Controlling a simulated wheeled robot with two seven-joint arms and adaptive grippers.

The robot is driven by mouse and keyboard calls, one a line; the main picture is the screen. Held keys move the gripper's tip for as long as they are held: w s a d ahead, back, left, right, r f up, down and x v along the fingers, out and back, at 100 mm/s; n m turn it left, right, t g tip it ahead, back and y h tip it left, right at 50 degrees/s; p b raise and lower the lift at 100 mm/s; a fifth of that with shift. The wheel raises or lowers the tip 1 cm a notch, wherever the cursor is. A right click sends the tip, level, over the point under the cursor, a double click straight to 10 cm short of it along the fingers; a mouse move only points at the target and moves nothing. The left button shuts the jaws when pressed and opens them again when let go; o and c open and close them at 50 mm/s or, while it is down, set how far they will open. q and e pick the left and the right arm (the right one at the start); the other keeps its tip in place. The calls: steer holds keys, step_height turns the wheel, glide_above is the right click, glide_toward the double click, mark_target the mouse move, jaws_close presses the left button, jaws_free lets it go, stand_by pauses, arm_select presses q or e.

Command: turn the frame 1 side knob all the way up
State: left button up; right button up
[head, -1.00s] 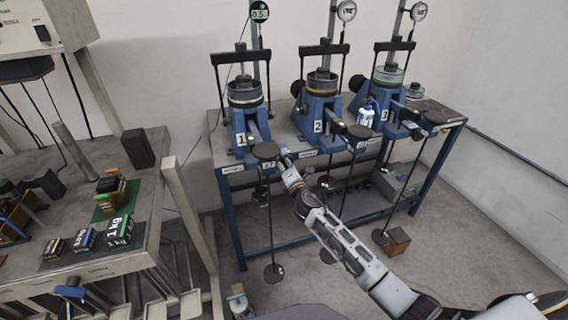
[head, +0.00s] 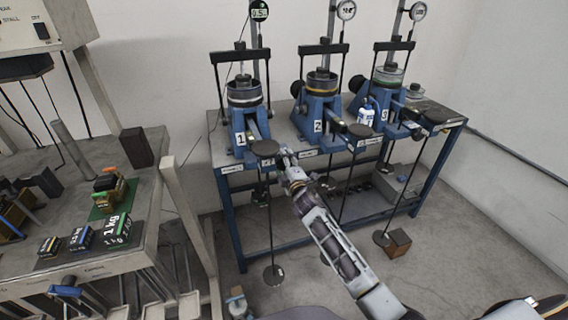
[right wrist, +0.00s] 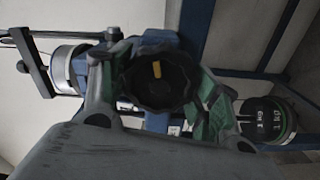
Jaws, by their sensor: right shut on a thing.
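The knob is hidden in the head view. My left gripper is out of view.
Frame 2 (head: 317,108) and frame 3 (head: 385,100) stand to the right on the same blue-legged bench (head: 228,190). A green-and-black 1 kg weight (right wrist: 265,120) shows right of the knob in the wrist view. Another table (head: 125,257) with weights is at left.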

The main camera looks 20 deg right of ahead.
steer(key=o, duration=1.2)
steer(key=shift+w+d+r, duration=0.1)
steer(key=shift+w+r, duration=0.05)
steer(key=shift+r, duration=0.1)
steer(key=shift+o, duration=0.9)
steer(key=shift+w+f, duration=0.15)
steer(key=shift+f, duration=0.1)
steer(key=s+p, duration=0.1)
steer(key=s, duration=0.5)
steer(key=shift+s+p, duration=0.15)
steer(key=shift+p, duration=0.2)
